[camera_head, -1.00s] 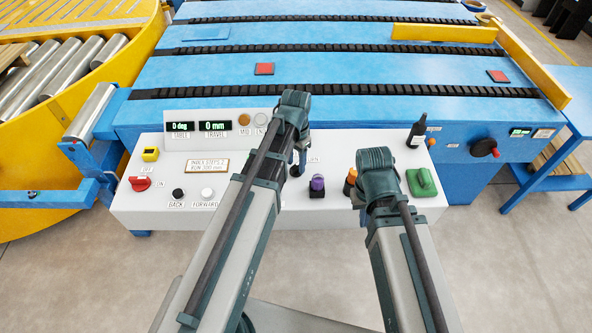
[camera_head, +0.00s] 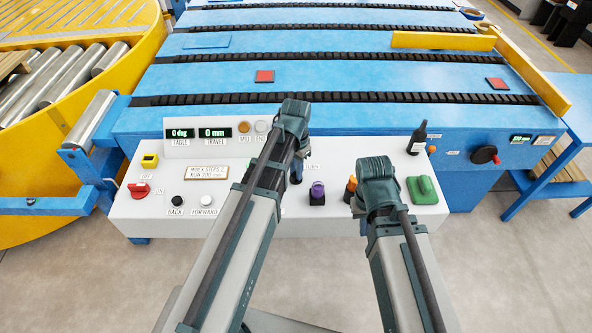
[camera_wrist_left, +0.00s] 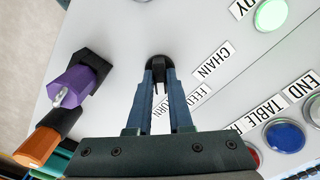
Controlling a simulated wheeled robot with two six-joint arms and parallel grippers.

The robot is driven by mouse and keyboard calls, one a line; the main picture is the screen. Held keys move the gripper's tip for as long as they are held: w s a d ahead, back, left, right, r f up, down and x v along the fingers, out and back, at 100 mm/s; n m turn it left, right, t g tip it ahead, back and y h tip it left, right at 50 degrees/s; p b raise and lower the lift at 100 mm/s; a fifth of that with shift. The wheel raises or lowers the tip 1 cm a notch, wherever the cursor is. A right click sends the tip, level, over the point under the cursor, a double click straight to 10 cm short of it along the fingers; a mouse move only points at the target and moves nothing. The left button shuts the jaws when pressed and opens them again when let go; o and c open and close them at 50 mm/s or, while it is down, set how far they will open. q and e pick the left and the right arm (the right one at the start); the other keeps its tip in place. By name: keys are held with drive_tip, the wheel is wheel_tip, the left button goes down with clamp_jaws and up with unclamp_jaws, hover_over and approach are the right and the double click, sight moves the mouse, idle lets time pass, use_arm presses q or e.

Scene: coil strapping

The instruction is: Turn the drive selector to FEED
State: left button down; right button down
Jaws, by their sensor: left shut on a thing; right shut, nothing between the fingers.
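The drive selector is a small black knob (camera_wrist_left: 159,63) on the white control panel, seen in the left wrist view beside labels reading CHAIN, FEED and TURN. My left gripper (camera_wrist_left: 160,82) is shut on this knob, its blue fingers on either side of it. The fingers and tips cover part of it, so I cannot tell which label it points at. In the head view my left gripper (camera_head: 296,172) reaches down to the panel (camera_head: 250,222), and the arm hides most labels. My right gripper (camera_head: 361,212) is shut and empty at the panel's right, its fingers mostly hidden by its wrist.
A purple knob (camera_head: 317,190) and an orange-topped one (camera_head: 351,186) stand between my grippers. A red switch (camera_head: 141,190) and BACK and FORWARD buttons are at left.

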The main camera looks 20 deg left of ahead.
use_arm(q)
drive_tip(key=shift+n, duration=0.3)
drive_tip(key=n, duration=0.3)
drive_tip(key=shift+n, duration=0.4)
drive_tip(key=n, duration=0.4)
drive_tip(key=shift+n, duration=0.3)
drive_tip(key=c, duration=0.8)
unclamp_jaws()
